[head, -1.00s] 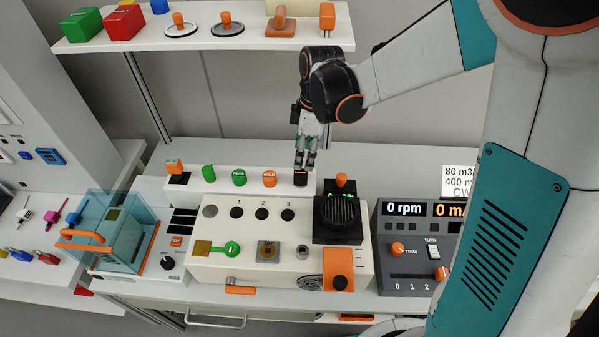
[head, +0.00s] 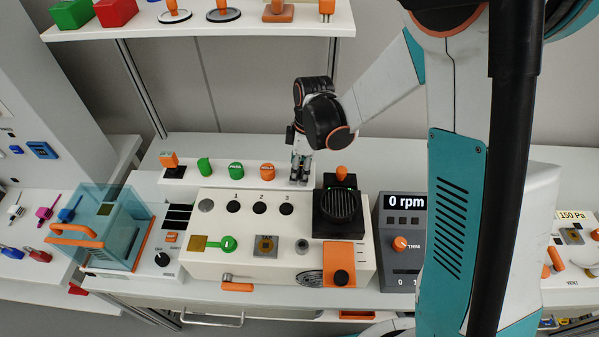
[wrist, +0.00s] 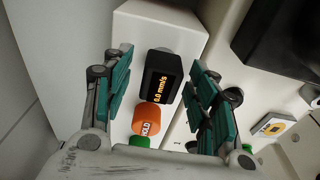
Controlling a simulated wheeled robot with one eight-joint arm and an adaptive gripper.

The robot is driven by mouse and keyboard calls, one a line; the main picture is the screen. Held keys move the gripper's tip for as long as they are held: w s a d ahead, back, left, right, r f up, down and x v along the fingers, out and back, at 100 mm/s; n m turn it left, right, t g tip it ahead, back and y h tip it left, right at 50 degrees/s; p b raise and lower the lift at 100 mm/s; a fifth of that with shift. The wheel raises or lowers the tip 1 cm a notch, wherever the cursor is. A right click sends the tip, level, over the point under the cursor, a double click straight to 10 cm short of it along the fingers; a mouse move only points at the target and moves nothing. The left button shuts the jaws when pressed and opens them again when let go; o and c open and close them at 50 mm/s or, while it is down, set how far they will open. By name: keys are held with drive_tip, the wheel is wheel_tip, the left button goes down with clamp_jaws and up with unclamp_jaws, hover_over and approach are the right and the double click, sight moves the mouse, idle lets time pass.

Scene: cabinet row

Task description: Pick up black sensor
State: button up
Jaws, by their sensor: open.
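The black sensor (wrist: 162,78) is a small black box with an orange "0.0 mm/s" readout. In the wrist view it sits on a white ledge, between my two open teal-padded fingers in the picture, with a gap on each side. My gripper (wrist: 160,68) is open and empty. In the head view my gripper (head: 299,177) points down at the right end of the narrow white ledge (head: 218,180) and hides the sensor there. I cannot tell how far the fingertips are above it.
An orange HOLD button (wrist: 147,119) stands close beside the sensor. Green buttons (head: 236,170) follow along the ledge. A black speaker-like device (head: 338,212) with an orange knob stands just right of my gripper. A shelf (head: 200,25) hangs above.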

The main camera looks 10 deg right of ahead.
drive_tip(key=shift+r, duration=0.1)
drive_tip(key=c, duration=1.2)
